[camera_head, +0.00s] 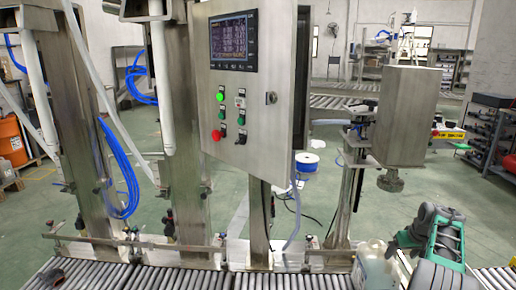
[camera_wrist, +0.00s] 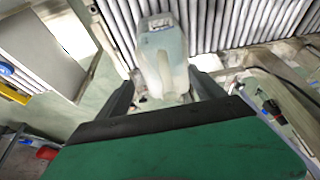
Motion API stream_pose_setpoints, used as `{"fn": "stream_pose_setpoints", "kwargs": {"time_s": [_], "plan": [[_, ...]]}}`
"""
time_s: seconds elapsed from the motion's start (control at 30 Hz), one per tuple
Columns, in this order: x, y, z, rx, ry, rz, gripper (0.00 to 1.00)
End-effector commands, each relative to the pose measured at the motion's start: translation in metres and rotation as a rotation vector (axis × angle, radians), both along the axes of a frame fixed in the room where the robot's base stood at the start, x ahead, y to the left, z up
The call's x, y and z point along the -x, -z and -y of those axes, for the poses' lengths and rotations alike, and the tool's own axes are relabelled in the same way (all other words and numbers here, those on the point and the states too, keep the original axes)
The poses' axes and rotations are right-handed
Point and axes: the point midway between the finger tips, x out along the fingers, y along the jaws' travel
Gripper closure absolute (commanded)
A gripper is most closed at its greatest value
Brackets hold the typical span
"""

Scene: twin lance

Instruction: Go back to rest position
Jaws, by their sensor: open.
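My gripper (camera_wrist: 165,80) is open, with its dark fingers on either side of a pale translucent jug (camera_wrist: 163,65) in the wrist view. I cannot tell whether either finger touches the jug. In the head view the jug (camera_head: 374,270) stands at the lower right on the roller conveyor, cut off by the bottom edge. My green and grey arm (camera_head: 445,240) is just to its right. The fingers are hard to make out in that view.
The roller conveyor (camera_head: 160,276) runs along the bottom. A metal control panel (camera_head: 240,120) stands behind it on a post. A steel box with a nozzle (camera_head: 405,115) hangs above and behind the jug. A low rail (camera_head: 140,243) runs along the conveyor's far side. Green floor lies beyond.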

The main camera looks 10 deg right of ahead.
Motion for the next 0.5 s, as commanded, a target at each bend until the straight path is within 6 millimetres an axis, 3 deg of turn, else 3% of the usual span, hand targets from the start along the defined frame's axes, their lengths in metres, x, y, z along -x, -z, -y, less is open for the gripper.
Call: {"fn": "stream_pose_setpoints", "kwargs": {"time_s": [0.27, 0.37, 0.5], "plan": [[-0.021, -0.056, -0.057, -0.005, -0.025, -0.006, 0.22], [-0.027, -0.081, -0.090, -0.010, -0.039, -0.011, 0.22], [-0.031, -0.128, -0.154, -0.015, -0.066, -0.019, 0.22]]}}
